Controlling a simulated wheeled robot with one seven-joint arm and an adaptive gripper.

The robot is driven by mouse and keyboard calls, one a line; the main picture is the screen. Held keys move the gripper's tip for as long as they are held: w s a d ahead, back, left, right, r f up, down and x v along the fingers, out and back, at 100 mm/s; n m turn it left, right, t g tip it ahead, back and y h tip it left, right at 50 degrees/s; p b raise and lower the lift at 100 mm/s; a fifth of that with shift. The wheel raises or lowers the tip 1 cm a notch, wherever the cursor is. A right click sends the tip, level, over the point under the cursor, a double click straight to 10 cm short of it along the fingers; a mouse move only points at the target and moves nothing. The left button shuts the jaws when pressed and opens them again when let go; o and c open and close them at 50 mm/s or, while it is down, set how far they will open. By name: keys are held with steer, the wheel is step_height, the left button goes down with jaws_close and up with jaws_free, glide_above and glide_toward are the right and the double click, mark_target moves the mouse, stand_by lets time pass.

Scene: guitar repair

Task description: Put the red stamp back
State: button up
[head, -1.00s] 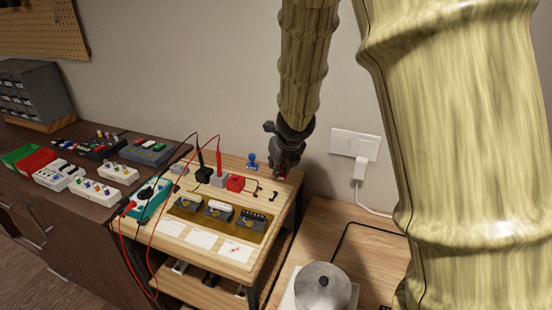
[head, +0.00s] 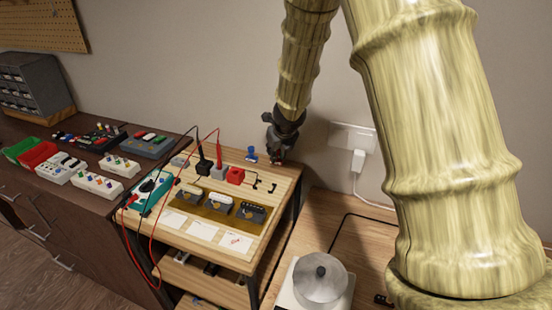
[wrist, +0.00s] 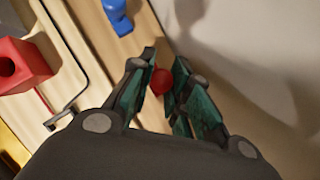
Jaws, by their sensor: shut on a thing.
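The red stamp (wrist: 162,82) shows as a round red knob between my two fingers in the wrist view. My gripper (wrist: 158,72) is shut on it. Its lower part is hard to make out. In the head view my gripper (head: 277,157) is over the back right corner of the wooden workbench (head: 290,178), near the wall, and hides most of the stamp. A blue stamp (head: 251,154) stands upright just left of my gripper; it also shows at the top of the wrist view (wrist: 117,14). I cannot tell whether the red stamp touches the bench.
A red block with a hole (head: 235,175) and thin black bent pieces (head: 263,184) lie left and front of my gripper. Red and black probe leads (head: 219,150) rise nearby. The wall is close behind. A metal pot (head: 320,280) stands on the lower table at right.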

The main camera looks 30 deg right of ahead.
steer(key=shift+f, duration=0.6)
steer(key=shift+r, duration=0.1)
steer(key=o, duration=0.9)
steer(key=shift+c, duration=0.2)
